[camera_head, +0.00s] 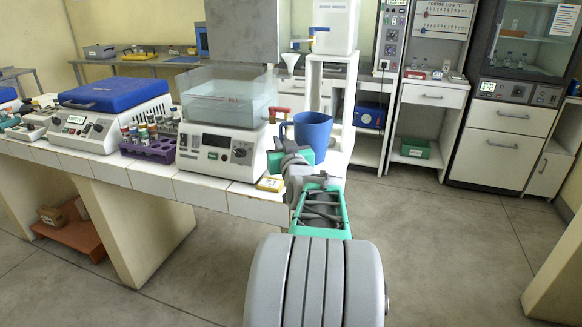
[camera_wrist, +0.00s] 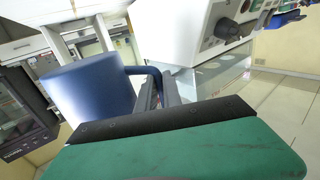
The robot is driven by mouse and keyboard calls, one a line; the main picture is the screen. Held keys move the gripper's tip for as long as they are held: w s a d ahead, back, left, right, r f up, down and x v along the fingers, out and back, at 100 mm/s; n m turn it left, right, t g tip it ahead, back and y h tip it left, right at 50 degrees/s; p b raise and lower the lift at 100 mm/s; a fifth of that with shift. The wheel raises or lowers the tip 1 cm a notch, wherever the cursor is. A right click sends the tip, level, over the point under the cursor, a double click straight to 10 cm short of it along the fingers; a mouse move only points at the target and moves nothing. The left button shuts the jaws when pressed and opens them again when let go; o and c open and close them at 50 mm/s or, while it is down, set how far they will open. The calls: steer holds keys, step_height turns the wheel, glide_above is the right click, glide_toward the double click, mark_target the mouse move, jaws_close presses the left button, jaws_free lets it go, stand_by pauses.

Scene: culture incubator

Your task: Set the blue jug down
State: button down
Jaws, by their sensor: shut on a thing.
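The blue jug (camera_head: 312,136) is in the middle of the head view, at the right end of the white tiled bench (camera_head: 220,185). It looks upright, with its handle on the left. My gripper (camera_head: 290,148) is at the jug's handle side. In the wrist view the jug (camera_wrist: 92,97) fills the left, and my gripper (camera_wrist: 158,92) is shut on its handle. The jug's base is partly hidden behind my arm in the head view, so I cannot tell whether it touches the bench.
A water bath (camera_head: 225,125) with a clear tank stands left of the jug. A purple rack (camera_head: 148,150) of vials and a blue-lidded device (camera_head: 112,90) are farther left. A yellow item (camera_head: 270,183) lies near the bench's front edge. A white stand (camera_head: 330,68) rises behind. Open floor lies right.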

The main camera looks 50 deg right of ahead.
steer(key=d+f, duration=0.2)
steer(key=f, duration=0.1)
steer(key=w+d+f, duration=0.1)
steer(key=d+f, duration=0.1)
steer(key=shift+f+b, duration=0.25)
steer(key=shift+b, duration=0.05)
steer(key=shift+a+f, duration=0.1)
steer(key=shift+f, duration=1.3)
steer(key=shift+f+b, duration=0.2)
steer(key=shift+b, duration=0.15)
steer(key=c, duration=1.5)
jaws_free()
steer(key=shift+r, duration=0.15)
steer(key=shift+s+r+p, duration=0.15)
steer(key=shift+p, duration=0.15)
steer(key=v, duration=1.1)
steer(key=shift+s+a+b, duration=0.25)
steer(key=shift+a+b, duration=0.05)
